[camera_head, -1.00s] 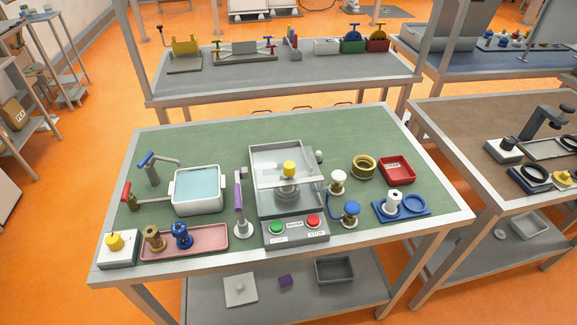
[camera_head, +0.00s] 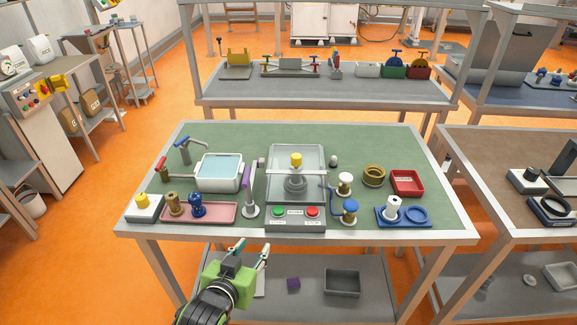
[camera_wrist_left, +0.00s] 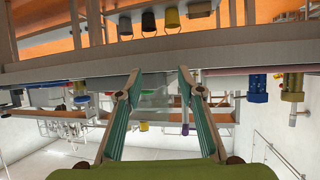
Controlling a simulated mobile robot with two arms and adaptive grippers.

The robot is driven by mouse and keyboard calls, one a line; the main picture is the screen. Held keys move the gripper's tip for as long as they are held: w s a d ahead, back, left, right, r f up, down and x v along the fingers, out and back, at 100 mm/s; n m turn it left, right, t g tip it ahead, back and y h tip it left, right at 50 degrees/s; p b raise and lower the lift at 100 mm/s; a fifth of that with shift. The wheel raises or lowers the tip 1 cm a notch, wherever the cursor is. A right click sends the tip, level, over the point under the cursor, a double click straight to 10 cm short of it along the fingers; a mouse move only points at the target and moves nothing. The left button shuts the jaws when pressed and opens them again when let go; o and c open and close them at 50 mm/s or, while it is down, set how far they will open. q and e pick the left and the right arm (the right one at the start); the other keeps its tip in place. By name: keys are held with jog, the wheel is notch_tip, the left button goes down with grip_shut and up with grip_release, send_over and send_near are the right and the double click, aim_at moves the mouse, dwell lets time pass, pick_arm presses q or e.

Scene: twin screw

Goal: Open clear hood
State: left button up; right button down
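The clear hood (camera_head: 282,158) is a transparent cover on the grey machine in the middle of the green-topped table. It looks lowered around the yellow-topped part (camera_head: 296,161). The machine's front panel (camera_head: 295,224) has a green and a red button. My left gripper (camera_head: 253,249) is in front of the table's near edge, below and left of the machine, apart from the hood. Its two fingers are spread with nothing between them; they also show open in the left wrist view (camera_wrist_left: 160,84). I cannot make out the hood clearly in that view. My right gripper is not in view.
A purple-handled lever (camera_head: 248,185) stands left of the machine, and a blue-knobbed valve (camera_head: 350,208) stands right of it. A water basin (camera_head: 220,187) and a pink tray (camera_head: 222,213) are farther left. The table's front edge (camera_head: 300,234) lies between my left gripper and the machine.

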aim_at(295, 161)
pick_arm(q)
jog(key=w+d+r+m+t+h, duration=0.1)
jog(key=w+d+r+t+h, duration=0.15)
jog(key=r, duration=0.45)
jog(key=w+d+r+t+h, duration=0.15)
jog(key=w+d+r, duration=0.25)
jog(key=r, duration=0.4)
jog(key=shift+t+y, duration=0.3)
jog(key=shift+y, duration=0.1)
jog(key=x, duration=0.4)
jog(key=p+x, duration=0.1)
jog(key=x, duration=0.3)
jog(key=p+x, duration=0.1)
jog(key=x, duration=0.3)
jog(key=shift+w+f, duration=0.35)
jog(key=shift+f, duration=0.05)
grip_shut()
